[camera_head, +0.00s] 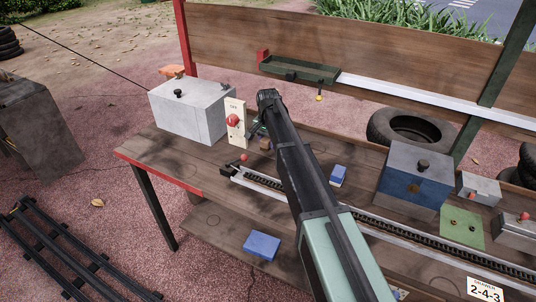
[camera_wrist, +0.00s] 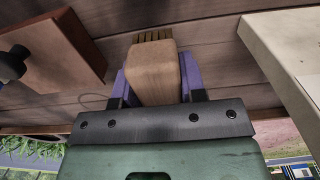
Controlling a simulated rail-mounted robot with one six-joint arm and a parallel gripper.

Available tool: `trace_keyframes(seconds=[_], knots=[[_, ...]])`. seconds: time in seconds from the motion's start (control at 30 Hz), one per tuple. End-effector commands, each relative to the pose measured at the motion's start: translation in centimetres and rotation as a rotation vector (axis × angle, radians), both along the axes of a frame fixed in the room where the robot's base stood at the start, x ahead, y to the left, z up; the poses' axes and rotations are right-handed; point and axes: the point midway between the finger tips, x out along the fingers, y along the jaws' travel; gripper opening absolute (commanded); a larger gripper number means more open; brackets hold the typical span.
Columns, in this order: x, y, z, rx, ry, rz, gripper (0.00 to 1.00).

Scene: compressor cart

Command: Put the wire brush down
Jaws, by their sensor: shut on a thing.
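The wire brush (camera_wrist: 153,72) has a pale wooden block body with a dark, ridged strip at its far end in the wrist view. My gripper (camera_wrist: 155,78) is shut on it, with a purple finger on each side of the block. In the head view my gripper (camera_head: 259,136) is over the left part of the bench (camera_head: 205,168), just right of the white switch panel. A small brown block there looks like the brush (camera_head: 265,144). I cannot tell whether the brush touches the bench top.
A large grey box (camera_head: 189,112) stands left of my gripper, with a panel bearing a red knob (camera_head: 233,120) beside it. A chain rail (camera_head: 262,181) runs along the bench front.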

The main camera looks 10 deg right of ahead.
Motion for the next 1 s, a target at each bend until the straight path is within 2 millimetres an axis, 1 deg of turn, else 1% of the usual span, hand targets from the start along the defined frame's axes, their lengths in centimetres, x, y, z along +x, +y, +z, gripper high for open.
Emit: trace_keyframes(seconds=[0.03, 0.1, 0.13, 0.3, 0.5, 0.53, 0.67, 0.9, 1.0], knots=[[0.0, 0.0, -1.9, 0.0, 0.0, 0.0, 0.12], [0.0, 0.0, -3.2, 0.0, 0.0, 0.0, 0.12], [0.0, 0.0, -3.5, 0.0, 0.0, 0.0, 0.12], [0.0, 0.0, -2.9, 0.0, 0.0, 0.0, 0.12], [0.0, 0.0, -3.5, 0.0, 0.0, 0.0, 0.12], [0.0, 0.0, -3.3, 0.0, 0.0, 0.0, 0.42], [0.0, 0.0, -3.2, 0.0, 0.0, 0.0, 0.62], [0.0, 0.0, -3.2, 0.0, 0.0, 0.0, 0.63], [0.0, 0.0, -2.7, 0.0, 0.0, 0.0, 0.63]])
